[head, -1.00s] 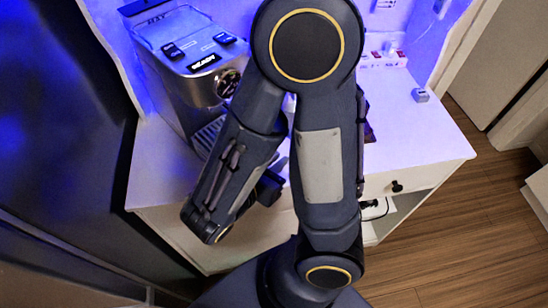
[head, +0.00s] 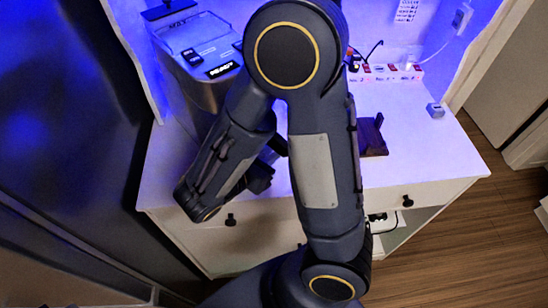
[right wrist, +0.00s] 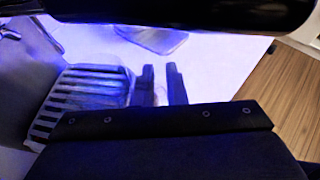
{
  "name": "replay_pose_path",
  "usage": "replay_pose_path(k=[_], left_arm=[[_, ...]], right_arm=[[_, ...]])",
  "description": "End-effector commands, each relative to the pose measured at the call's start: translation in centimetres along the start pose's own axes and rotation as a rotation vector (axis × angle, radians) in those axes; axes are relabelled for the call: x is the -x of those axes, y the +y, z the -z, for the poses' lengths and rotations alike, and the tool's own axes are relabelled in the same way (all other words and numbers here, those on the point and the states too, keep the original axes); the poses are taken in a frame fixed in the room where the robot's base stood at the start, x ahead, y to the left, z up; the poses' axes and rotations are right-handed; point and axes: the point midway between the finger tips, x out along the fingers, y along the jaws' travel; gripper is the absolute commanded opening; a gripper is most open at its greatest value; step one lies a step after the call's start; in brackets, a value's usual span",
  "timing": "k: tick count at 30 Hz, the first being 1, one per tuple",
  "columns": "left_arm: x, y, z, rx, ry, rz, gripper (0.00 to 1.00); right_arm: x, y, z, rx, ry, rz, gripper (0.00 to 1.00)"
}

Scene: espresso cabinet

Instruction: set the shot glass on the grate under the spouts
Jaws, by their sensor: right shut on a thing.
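The espresso machine (head: 205,68) stands at the back left of the white counter, its front mostly hidden behind my right arm. In the right wrist view, its slatted grate (right wrist: 85,92) lies left of my right gripper (right wrist: 159,70). The two dark fingers are close together, shut on a pale, barely visible thing between them, which I take to be the shot glass (right wrist: 160,93). Its outline is too faint to tell its tilt. The fingers appear beside the grate's right edge; their height is unclear. The spouts are hidden. My left gripper is not in view.
A dark wooden stand (head: 373,137), a power strip (head: 390,73) and a small white cube (head: 436,110) are on the right of the counter. A clear or shiny object (right wrist: 155,38) stands beyond the fingers. The counter's front right (head: 430,155) is free.

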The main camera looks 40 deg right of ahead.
Motion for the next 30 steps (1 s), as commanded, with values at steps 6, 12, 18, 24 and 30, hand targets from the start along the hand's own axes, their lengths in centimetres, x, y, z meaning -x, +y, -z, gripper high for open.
replay_pose_path(k=[6,12,18,24,30], left_arm=[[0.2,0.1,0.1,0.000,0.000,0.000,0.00],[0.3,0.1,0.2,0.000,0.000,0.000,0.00],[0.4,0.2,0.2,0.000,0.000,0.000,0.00],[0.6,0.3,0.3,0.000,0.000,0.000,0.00],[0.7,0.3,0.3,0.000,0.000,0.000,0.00]], right_arm=[[-0.3,1.6,-0.1,-0.001,0.000,0.001,0.00],[-0.6,2.9,-0.3,-0.002,-0.001,0.000,0.00],[-0.8,4.3,-0.3,-0.002,-0.001,0.000,0.00],[-1.1,5.6,-0.4,-0.002,0.000,0.001,0.00],[-1.3,6.6,-0.5,-0.001,0.000,0.000,0.00]])
